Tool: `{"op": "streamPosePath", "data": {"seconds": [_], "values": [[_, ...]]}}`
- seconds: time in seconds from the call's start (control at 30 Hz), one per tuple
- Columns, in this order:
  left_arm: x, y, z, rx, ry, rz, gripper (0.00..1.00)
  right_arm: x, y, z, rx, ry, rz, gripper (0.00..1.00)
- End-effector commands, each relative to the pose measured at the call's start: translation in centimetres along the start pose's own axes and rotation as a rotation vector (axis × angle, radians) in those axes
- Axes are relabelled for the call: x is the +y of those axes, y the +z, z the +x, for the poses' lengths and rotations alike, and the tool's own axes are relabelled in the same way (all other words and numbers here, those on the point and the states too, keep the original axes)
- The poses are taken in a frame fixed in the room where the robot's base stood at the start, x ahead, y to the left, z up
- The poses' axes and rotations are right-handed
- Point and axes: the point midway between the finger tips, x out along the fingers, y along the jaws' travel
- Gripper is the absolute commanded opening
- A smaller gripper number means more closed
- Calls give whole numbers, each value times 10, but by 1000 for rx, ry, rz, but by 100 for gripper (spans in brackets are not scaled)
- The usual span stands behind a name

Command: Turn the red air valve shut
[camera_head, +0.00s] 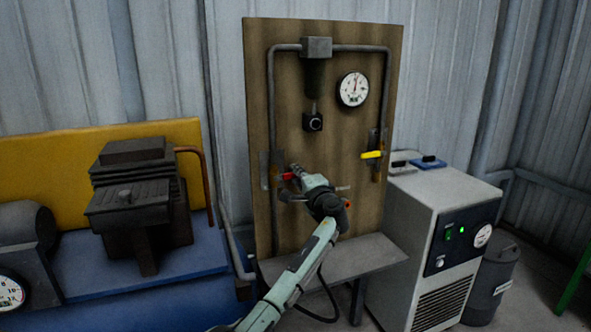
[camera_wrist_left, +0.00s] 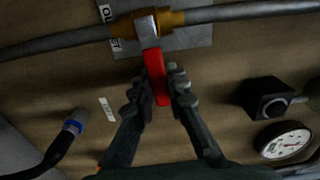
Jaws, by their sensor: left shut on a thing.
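The red air valve handle (camera_head: 289,177) sits on the left vertical pipe of the wooden panel and points right, crosswise to that pipe. In the left wrist view the red handle (camera_wrist_left: 157,77) stands roughly at a right angle to the pipe, below a brass valve body (camera_wrist_left: 172,19). My left gripper (camera_head: 297,173) is at the handle, its arm reaching up from the bottom. In the left wrist view my left gripper (camera_wrist_left: 160,88) has its two fingers shut on the handle, one on each side. My right gripper is in neither view.
The panel (camera_head: 330,215) also carries a gauge (camera_head: 354,89), a dark regulator knob (camera_head: 313,122) and a yellow handle (camera_head: 372,155) on the right pipe. A grey shelf (camera_head: 370,254) juts out below. A white dryer cabinet (camera_head: 420,210) stands right, dark machinery (camera_head: 140,195) left.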

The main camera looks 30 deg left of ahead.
Motion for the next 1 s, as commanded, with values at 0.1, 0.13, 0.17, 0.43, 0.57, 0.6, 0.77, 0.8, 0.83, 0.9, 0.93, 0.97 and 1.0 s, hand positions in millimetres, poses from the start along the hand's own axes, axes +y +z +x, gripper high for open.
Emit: {"op": "streamPosePath", "data": {"seconds": [0.1,0.13,0.17,0.43,0.57,0.6,0.77,0.8,0.83,0.9,0.93,0.97,1.0], "values": [[0,-1,0,3,-3,42,0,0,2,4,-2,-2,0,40],[1,-1,0,3,-3,50,0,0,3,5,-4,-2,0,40],[1,-1,0,3,-3,57,0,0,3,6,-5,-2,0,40],[4,-1,0,3,-3,83,0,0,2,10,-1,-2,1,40],[4,-1,0,3,-3,84,0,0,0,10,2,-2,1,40],[4,-1,0,3,-3,84,0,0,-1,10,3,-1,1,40],[4,0,0,2,-2,84,19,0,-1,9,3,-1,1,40],[4,0,0,2,-2,84,24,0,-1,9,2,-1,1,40],[4,0,0,2,-2,83,27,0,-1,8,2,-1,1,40],[4,0,0,2,-1,83,36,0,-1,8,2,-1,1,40],[4,0,0,2,-1,82,36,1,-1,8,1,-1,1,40],[4,0,0,2,-1,82,36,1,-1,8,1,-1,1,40],[4,0,0,1,-1,82,36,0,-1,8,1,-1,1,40]]}}
